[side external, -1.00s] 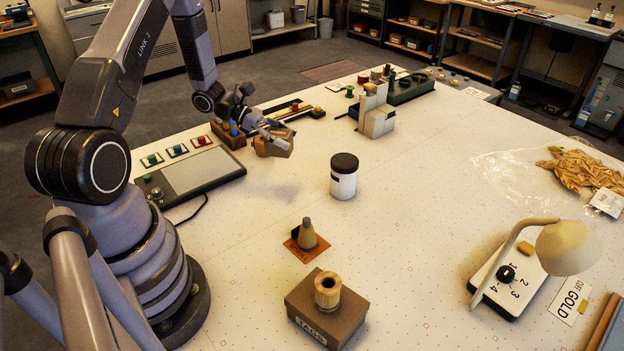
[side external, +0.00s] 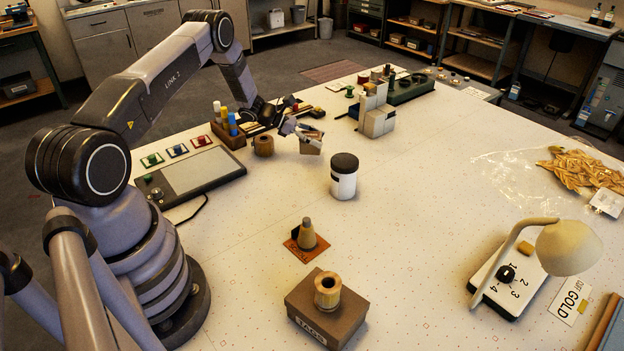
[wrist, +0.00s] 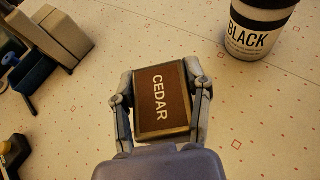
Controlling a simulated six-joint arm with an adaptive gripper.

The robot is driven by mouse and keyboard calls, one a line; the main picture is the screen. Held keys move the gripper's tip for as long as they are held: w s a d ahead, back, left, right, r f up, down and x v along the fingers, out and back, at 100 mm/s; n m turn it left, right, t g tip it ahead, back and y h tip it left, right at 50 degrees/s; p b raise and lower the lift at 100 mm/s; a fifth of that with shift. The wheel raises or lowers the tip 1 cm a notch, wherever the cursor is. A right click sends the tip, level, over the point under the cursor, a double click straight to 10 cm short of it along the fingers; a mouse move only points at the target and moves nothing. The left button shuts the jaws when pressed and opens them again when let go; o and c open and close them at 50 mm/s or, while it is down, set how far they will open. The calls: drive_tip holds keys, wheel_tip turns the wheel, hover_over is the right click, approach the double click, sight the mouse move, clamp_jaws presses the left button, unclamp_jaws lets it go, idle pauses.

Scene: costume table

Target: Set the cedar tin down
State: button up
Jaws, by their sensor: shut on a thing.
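The cedar tin (wrist: 163,100) is a small brown box with a brass-coloured rim and the word CEDAR on its top. In the wrist view it sits between both fingers of my gripper (wrist: 160,98), which is shut on it. In the side view the tin (side external: 312,144) is at the end of my gripper (side external: 303,138), low over the white table (side external: 420,220). I cannot tell whether its base touches the table.
A white jar with a black lid (side external: 344,177), labelled BLACK, stands in front of the tin. Grey blocks (side external: 376,120) stand to its right. A wooden spool (side external: 263,146) and a rack of coloured bottles (side external: 228,132) are to its left.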

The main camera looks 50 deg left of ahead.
drive_tip(key=shift+w+f, duration=0.1)
drive_tip(key=shift+f, duration=1.55)
drive_tip(key=shift+f, duration=0.1)
drive_tip(key=o, duration=1.2)
